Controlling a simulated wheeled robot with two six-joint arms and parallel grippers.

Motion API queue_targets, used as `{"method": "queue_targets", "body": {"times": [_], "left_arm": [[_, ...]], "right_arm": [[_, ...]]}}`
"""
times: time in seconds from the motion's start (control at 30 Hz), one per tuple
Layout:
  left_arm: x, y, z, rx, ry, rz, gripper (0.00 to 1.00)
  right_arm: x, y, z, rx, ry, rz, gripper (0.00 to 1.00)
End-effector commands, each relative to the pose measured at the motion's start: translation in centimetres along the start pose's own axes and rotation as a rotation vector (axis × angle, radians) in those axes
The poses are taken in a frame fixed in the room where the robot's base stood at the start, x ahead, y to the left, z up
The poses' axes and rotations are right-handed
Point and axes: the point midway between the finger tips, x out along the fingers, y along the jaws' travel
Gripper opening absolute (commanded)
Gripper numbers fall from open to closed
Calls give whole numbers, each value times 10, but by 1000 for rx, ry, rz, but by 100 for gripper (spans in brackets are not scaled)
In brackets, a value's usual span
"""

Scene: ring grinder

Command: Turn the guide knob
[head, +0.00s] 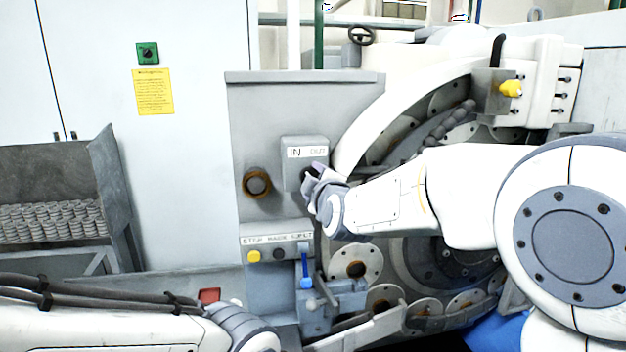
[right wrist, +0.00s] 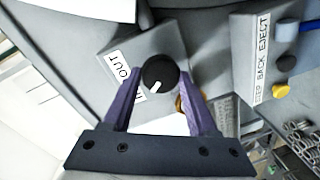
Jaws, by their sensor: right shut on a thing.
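The guide knob (right wrist: 160,72) is a round black knob with a white mark, on a grey box (head: 304,149) labelled IN and OUT. In the right wrist view its white mark points to the lower left, toward the IN end of the label. My right gripper (head: 314,181) is at the front of this box in the head view and hides most of the knob. In the right wrist view its purple fingers (right wrist: 161,82) are closed around the knob's sides. My left arm lies at the lower left of the head view, and its gripper does not show.
Below the box is a panel (head: 276,239) labelled STEP BACK EJECT with yellow and black buttons and a blue-handled lever (head: 305,268). An orange-rimmed round fitting (head: 257,183) is left of the box. The grinder's large wheel housing stands behind my right arm. A rack of rings (head: 52,220) is at left.

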Motion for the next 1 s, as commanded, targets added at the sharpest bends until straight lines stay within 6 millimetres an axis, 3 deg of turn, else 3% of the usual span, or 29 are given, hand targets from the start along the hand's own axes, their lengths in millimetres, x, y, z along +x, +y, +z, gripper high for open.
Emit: {"method": "queue_targets", "body": {"times": [0.07, 0.1, 0.13, 0.17, 0.57, 1.0], "left_arm": [[0, 0, 0, 0, 0, 0, 50], [0, 0, 0, 0, 0, 0, 50], [0, 0, 0, 0, 0, 0, 50], [0, 0, 0, 0, 0, 0, 50], [4, 0, 0, -1, 0, 0, 50], [28, -2, 2, -5, 0, 0, 50]], "right_arm": [[0, -1, 0, -4, 1, -3, 3], [0, -1, 0, -4, 1, -3, 74], [0, -1, 0, -4, 1, -3, 86], [0, -1, 0, -4, 1, -3, 88], [-6, -1, 0, 0, 1, -1, 88], [-83, -2, 0, 0, 4, 0, 88]]}}
